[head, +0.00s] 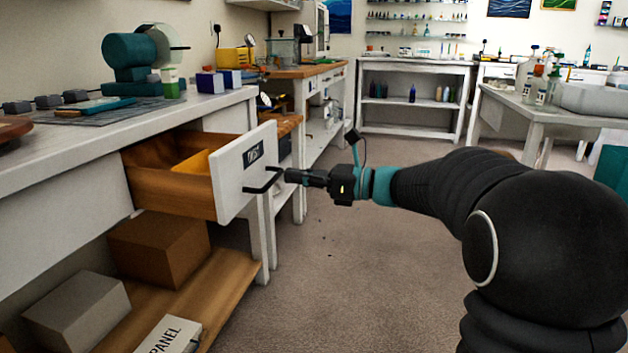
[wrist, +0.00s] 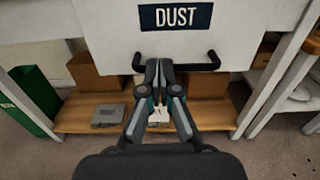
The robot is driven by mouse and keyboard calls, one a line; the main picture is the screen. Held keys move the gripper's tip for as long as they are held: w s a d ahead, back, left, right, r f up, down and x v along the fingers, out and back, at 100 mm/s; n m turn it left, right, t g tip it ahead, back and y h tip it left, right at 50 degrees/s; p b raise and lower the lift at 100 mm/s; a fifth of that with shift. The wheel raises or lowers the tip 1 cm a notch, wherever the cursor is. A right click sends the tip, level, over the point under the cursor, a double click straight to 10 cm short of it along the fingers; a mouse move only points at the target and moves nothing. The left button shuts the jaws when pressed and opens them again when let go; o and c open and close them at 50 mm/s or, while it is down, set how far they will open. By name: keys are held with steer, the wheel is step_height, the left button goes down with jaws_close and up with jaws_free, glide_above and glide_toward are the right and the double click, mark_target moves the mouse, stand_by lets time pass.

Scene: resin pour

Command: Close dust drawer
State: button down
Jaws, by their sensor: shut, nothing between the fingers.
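The dust drawer (head: 228,185) is pulled out from the workbench, with a white front, a dark label and wooden sides. Its front with the DUST label (wrist: 178,17) fills the top of the wrist view. A black bar handle (head: 264,182) is on the front; it also shows in the wrist view (wrist: 205,66). My gripper (head: 290,175) is shut and empty, with its tips at the handle's middle. I cannot tell whether the tips touch the handle or the drawer front. Something orange (head: 195,163) lies inside the drawer.
The white workbench (head: 60,150) holds a teal machine (head: 135,60) and small boxes. Below the drawer, a wooden shelf (head: 225,285) carries a brown box (head: 160,248) and a grey box (head: 75,312). The floor (head: 345,270) right of the drawer is clear.

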mark_target(250, 171)
steer(key=x, duration=0.7)
steer(key=shift+w+a+b, duration=0.1)
steer(key=shift+a+b, duration=0.2)
